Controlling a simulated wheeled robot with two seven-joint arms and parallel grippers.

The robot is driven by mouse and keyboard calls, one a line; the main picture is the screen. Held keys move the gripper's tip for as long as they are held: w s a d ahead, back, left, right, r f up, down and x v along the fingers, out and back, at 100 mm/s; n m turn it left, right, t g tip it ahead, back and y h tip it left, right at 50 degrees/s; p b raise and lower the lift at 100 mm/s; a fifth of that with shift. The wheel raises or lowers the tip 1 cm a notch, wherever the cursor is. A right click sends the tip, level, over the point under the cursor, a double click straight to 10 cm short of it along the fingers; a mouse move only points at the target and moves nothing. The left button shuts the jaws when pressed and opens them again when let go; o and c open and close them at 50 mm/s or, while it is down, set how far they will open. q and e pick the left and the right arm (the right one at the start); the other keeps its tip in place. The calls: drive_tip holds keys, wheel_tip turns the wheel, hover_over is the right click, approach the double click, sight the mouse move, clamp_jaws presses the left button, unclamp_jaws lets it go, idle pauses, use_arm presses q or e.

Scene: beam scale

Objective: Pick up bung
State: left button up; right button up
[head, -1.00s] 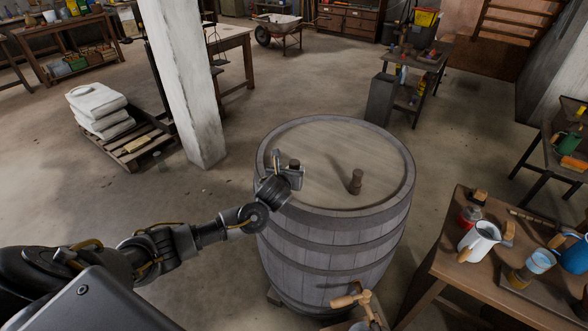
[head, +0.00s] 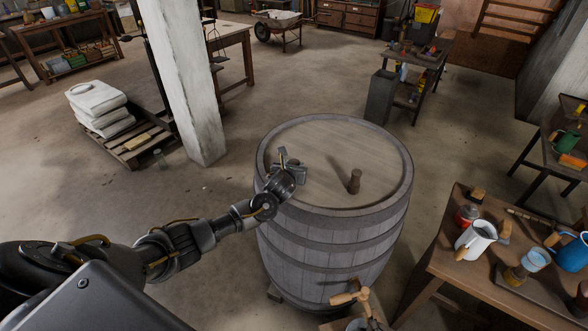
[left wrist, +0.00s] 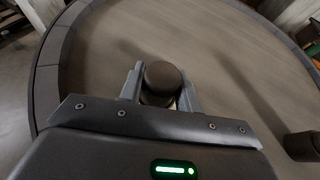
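A dark brown, round-topped bung (left wrist: 163,79) sits between the two grey fingers of my left gripper (left wrist: 161,94) in the left wrist view. The fingers lie close against both its sides, shut on it. In the head view my left gripper (head: 289,164) is over the left part of the barrel top (head: 325,140), and its fingers hide this bung. I cannot tell whether the bung is clear of the wood. A second brown plug (head: 355,181) stands upright on the barrel top to the right; it also shows in the left wrist view (left wrist: 302,145). My right gripper is out of view.
The barrel's raised rim (head: 405,185) surrounds its top. A wooden tap (head: 350,296) sticks out at the front. A table (head: 445,255) at right holds a white jug (head: 476,239) and blue vessels. A white pillar (head: 185,85) stands behind at left. The floor around is mostly open.

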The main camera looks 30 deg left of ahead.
use_arm(q)
drive_tip(key=shift+c, duration=1.4)
drive_tip(key=shift+r, duration=0.1)
drive_tip(key=shift+r, duration=0.6)
drive_tip(key=s+d+r+p, duration=0.7)
drive_tip(key=s+d+r, duration=0.2)
drive_tip(key=d+r, duration=0.1)
drive_tip(key=shift+s+d+r, duration=0.2)
drive_tip(key=shift+r, duration=0.65)
drive_tip(key=shift+a+f, duration=0.1)
